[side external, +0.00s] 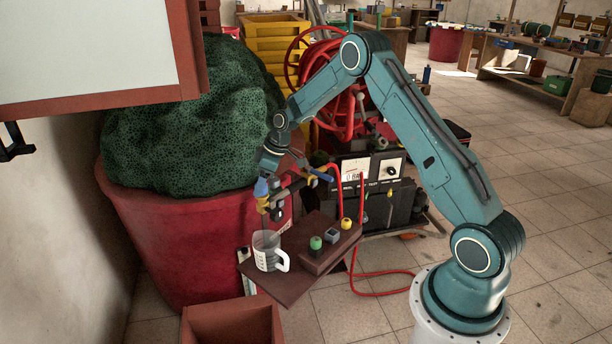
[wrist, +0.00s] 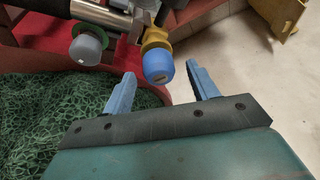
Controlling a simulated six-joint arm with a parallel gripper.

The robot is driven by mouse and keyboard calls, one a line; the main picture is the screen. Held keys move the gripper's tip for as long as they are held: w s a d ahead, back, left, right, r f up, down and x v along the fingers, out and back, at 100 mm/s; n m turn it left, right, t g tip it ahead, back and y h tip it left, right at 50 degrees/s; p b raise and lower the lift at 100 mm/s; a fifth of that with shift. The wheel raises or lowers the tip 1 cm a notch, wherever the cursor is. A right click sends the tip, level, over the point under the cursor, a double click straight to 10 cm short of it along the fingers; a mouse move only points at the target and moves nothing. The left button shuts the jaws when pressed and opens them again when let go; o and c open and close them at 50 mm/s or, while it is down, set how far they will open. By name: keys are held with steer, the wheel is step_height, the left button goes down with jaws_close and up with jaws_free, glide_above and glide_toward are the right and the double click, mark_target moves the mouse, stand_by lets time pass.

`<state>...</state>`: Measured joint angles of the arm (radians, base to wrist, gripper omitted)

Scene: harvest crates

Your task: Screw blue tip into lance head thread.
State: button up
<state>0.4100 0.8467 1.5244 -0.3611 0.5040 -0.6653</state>
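The blue tip (wrist: 158,65) is a short rounded cap at the end of a brass-coloured fitting (wrist: 154,38) on the lance head. It looks roughly in line with the fitting; how deep it sits in the thread cannot be told. My gripper (wrist: 160,74) is open, with one pale blue finger on each side of the tip and visible gaps to both. The tip lies around fingertip level. In the side view my gripper (side external: 262,186) is over the lance head (side external: 288,192), where the blue tip is hard to make out.
A grey cap (wrist: 88,47) sits left of the blue tip. A brown shelf (side external: 300,290) holds a measuring jug (side external: 266,254) and a block (side external: 325,258) with green (side external: 316,243), grey (side external: 332,236) and yellow (side external: 347,223) tips. A red tub (side external: 185,250) with green netting stands close by.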

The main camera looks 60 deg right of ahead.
steer(key=shift+r, duration=0.1)
steer(key=v, duration=1.3)
steer(key=shift+s+r, duration=0.2)
steer(key=shift+r, duration=0.05)
steer(key=shift+d, duration=0.1)
stand_by(1.1)
steer(key=c, duration=0.4)
steer(key=w+f+g, duration=0.1)
steer(key=f, duration=0.1)
steer(key=w+a+f+m+g+h, duration=0.1)
steer(key=w, duration=0.1)
steer(key=w+a+f+g, duration=0.1)
steer(key=f, duration=0.1)
steer(key=shift+w+f+m+h, duration=0.15)
steer(key=shift+f+m+h, duration=0.15)
steer(key=shift+m+h, duration=0.1)
steer(key=shift+w+a+f+m+g, duration=0.3)
steer(key=shift+a+f+g, duration=0.1)
steer(key=shift+a+f, duration=0.05)
steer(key=shift+f, duration=4.5)
